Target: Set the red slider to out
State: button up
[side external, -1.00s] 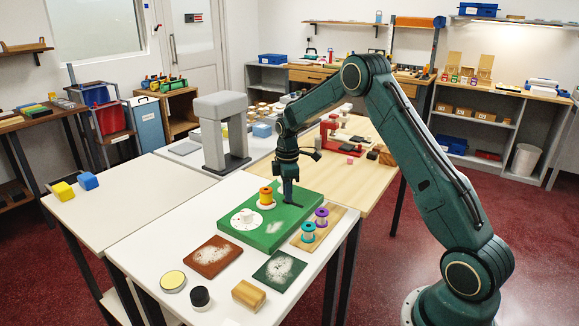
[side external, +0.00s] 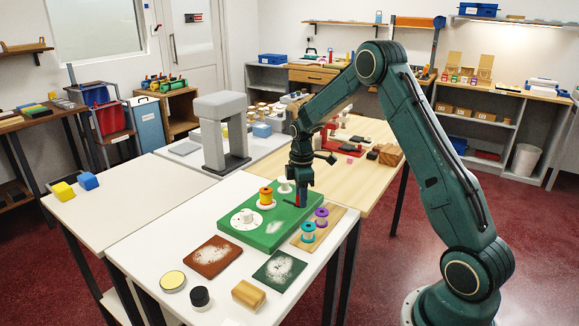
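The green board (side external: 272,238) lies on the white table and carries a white dial with a knob (side external: 247,216), an orange spool (side external: 266,196) and a small white knob (side external: 284,186). A small red piece, which looks like the red slider (side external: 298,200), shows at the board's right back part. My gripper (side external: 301,202) points down right at this red piece and partly hides it. Whether the fingers touch it or are closed around it is too small to tell. The slider's markings cannot be read.
A wooden board (side external: 318,229) with a purple spool (side external: 321,216) and a teal spool (side external: 308,231) stands close to my gripper. Brown (side external: 212,256) and dark green (side external: 279,270) swatches, a tin (side external: 173,281), a black-lidded jar (side external: 200,298) and a wooden block (side external: 249,294) lie in front.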

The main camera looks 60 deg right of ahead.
jog(key=shift+w, duration=0.15)
jog(key=shift+r, duration=0.1)
jog(key=shift+r, duration=0.55)
notch_tip(320, 180, up, 12)
jog(key=shift+r, duration=0.25)
dwell(0.3)
